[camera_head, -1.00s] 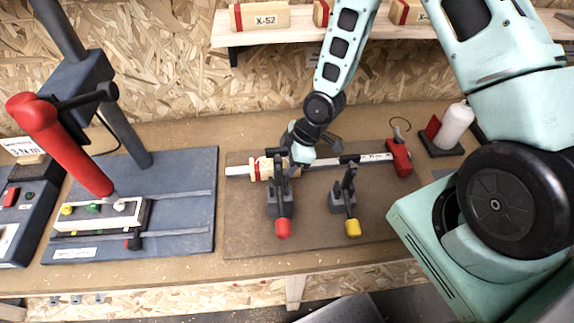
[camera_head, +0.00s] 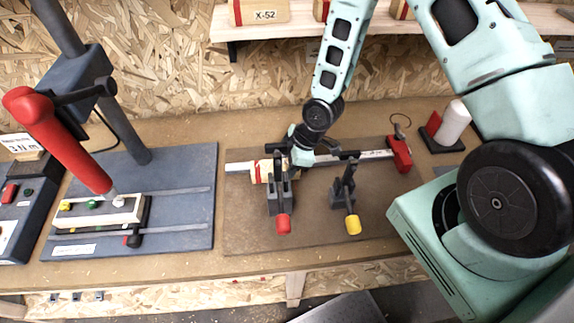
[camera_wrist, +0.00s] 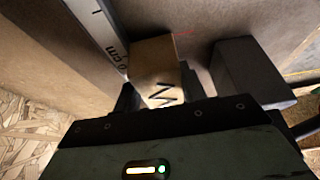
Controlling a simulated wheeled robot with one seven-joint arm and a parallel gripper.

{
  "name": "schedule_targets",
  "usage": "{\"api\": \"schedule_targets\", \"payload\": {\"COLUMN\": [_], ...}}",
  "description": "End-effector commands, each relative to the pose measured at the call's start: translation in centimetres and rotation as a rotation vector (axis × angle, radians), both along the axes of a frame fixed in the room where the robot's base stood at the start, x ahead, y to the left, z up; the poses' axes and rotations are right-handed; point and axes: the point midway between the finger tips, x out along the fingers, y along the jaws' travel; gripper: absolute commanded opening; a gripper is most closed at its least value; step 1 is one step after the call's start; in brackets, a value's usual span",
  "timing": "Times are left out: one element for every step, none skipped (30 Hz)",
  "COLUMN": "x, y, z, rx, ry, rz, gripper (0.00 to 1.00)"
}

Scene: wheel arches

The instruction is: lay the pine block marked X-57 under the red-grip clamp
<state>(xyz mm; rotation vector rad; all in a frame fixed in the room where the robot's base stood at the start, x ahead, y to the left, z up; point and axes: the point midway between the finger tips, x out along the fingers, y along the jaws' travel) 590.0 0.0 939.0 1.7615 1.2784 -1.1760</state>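The pine block (camera_head: 262,171) lies at the ruler, just left of and behind the red-grip clamp (camera_head: 283,222); the clamp partly hides it. Its red end band shows, but I cannot read its full mark. My gripper (camera_head: 292,158) is low behind the clamp. In the wrist view the block (camera_wrist: 155,62) sits between my gripper's dark fingers (camera_wrist: 160,93), a black mark partly showing on its face. Whether the fingers press on it I cannot tell. The red-grip clamp's handle points toward the front edge.
A yellow-grip clamp (camera_head: 352,222) stands right of the red one. The ruler (camera_head: 375,155) ends at a red stop (camera_head: 400,153). A blue-grey plate (camera_head: 190,170) with a red-handled press stands left. A shelf (camera_head: 290,33) holds other blocks, one marked X-52 (camera_head: 262,13).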

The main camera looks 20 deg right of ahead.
Motion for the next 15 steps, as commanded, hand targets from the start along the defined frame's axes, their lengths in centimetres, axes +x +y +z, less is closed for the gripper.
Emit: {"api": "schedule_targets", "payload": {"x": [-0.01,0.00,0.03,0.03,0.04,0.04,0.03,0.03,0.03,0.03,0.03,0.02,0.02,0.02,0.03], "y": [-0.02,-0.03,-0.03,-0.03,-0.05,-0.04,-0.04,-0.05,-0.05,-0.05,-0.05,-0.06,-0.06,-0.06,-0.05], "z": [-0.07,-0.07,-0.07,-0.07,-0.08,-0.09,-0.09,-0.09,-0.09,-0.09,-0.09,-0.07,-0.02,0.09,0.31], "rx": [-0.001,-0.001,-0.001,-0.001,-0.001,-0.001,-0.001,-0.001,-0.001,-0.001,-0.001,-0.001,-0.001,-0.001,-0.001], "ry": [0.001,0.001,0.001,0.000,0.000,0.001,0.001,0.001,0.001,0.001,0.001,0.001,0.001,0.001,0.000], "rz": [-0.001,-0.001,-0.001,-0.001,-0.001,-0.001,-0.001,-0.002,-0.002,-0.002,-0.002,-0.002,-0.002,-0.002,-0.002], "gripper": [0.57,0.62,0.62,0.62,0.62,0.62,0.62,0.62,0.62,0.62,0.62,0.62,0.62,0.62,0.62]}}
